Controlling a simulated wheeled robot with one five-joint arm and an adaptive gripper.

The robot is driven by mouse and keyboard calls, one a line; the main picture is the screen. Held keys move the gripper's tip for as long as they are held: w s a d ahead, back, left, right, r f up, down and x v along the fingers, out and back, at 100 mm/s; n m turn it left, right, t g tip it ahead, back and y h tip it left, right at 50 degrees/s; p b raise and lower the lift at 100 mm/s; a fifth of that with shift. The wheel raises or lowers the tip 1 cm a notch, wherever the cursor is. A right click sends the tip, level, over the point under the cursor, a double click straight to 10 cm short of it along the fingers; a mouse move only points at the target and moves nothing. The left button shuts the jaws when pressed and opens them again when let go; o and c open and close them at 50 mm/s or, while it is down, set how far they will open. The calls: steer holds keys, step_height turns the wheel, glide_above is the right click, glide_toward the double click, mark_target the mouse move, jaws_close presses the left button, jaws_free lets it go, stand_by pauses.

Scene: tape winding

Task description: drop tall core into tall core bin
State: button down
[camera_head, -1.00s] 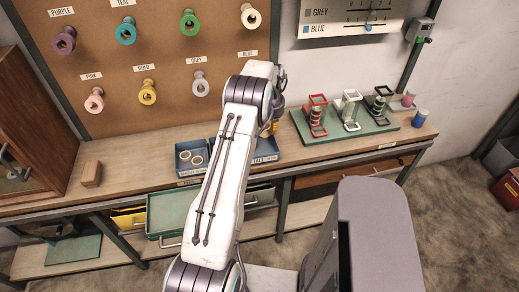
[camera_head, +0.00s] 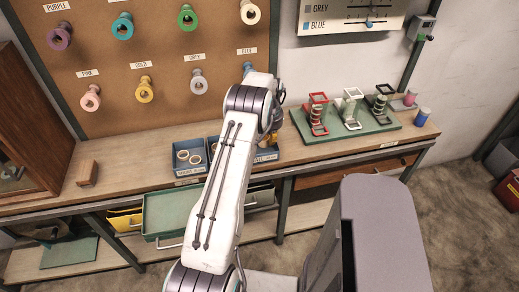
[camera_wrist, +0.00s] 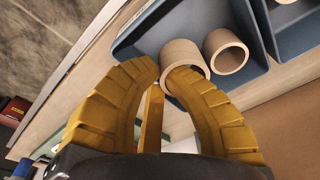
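In the wrist view my gripper (camera_wrist: 160,72) has its yellow fingers curved in, tips close together at the edge of a tan tube-like tall core (camera_wrist: 183,47). It looks pinched by its rim; the exact contact is partly hidden. The core looks larger and nearer than a second tan core (camera_wrist: 226,50) in the blue-grey tall core bin (camera_wrist: 143,38). The held core is over that bin. In the head view the tall core bin (camera_head: 266,157) is mostly behind my arm, and my fingertips are hidden.
The left bin (camera_head: 190,171) holds short ring-like cores; its divider adjoins the tall core bin. A green board (camera_head: 350,127) with red, white and black stands lies to the right. Coloured spools hang on the pegboard (camera_head: 120,95) behind. A brown block (camera_head: 87,173) sits left.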

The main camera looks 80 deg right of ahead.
steer(key=c, duration=1.3)
jaws_free()
steer(key=shift+c, duration=0.2)
steer(key=shift+r, duration=0.1)
step_height(320, 180, up, 12)
steer(key=a, duration=0.1)
steer(key=shift+a, duration=0.25)
